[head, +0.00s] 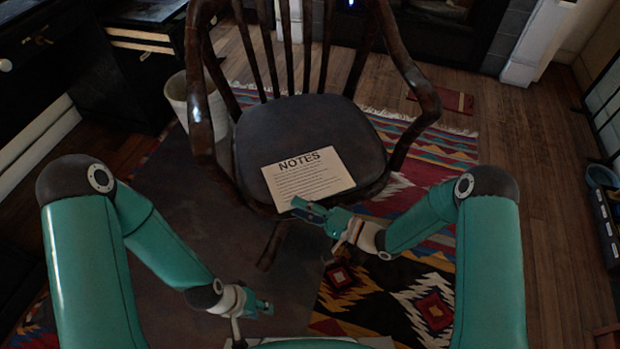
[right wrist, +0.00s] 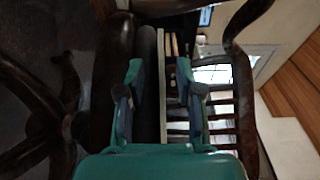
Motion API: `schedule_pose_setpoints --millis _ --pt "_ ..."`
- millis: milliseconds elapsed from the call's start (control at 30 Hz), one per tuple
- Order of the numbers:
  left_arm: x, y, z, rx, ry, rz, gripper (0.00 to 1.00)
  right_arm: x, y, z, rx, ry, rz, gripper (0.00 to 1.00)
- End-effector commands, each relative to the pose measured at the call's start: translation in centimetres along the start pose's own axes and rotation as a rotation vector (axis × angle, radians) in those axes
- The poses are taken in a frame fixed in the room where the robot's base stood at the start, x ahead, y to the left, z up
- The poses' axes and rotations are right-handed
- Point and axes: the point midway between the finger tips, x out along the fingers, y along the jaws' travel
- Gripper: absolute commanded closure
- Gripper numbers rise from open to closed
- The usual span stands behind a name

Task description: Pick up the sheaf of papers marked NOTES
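The pale sheaf of papers marked NOTES (head: 305,178) lies on the dark seat of a wooden chair (head: 300,125), its near edge at the seat's front. My right gripper (head: 322,212) is at that near edge, by the sheaf's lower right part. In the right wrist view its two fingers (right wrist: 160,95) are apart. A thin pale strip (right wrist: 171,90), seemingly the sheaf's edge, shows between them beside the dark seat edge; I cannot tell if a finger touches it. My left gripper (head: 256,305) is lower left, away from the chair seat; its finger opening is unclear.
The chair's curved arms (head: 410,75) rise on both sides of the seat, with a spindle back behind. A pale bin (head: 190,98) stands left of the chair.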

Motion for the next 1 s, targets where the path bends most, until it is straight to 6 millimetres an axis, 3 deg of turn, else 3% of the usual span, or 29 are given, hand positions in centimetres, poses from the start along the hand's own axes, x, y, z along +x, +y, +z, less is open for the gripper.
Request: schedule_pose_setpoints --millis 233,433,1000 --pt "0.00 0.00 0.00 0.000 0.000 0.000 0.65 0.15 -0.03 -0.03 0.001 0.001 0.000 0.66" --pt "0.00 0.00 0.00 0.000 0.000 0.000 0.65 0.11 -0.04 -0.03 0.000 0.001 0.000 1.00" --pt "-0.19 0.07 0.00 0.000 0.000 0.000 0.65 0.04 -0.51 -0.06 0.001 0.003 0.002 1.00"
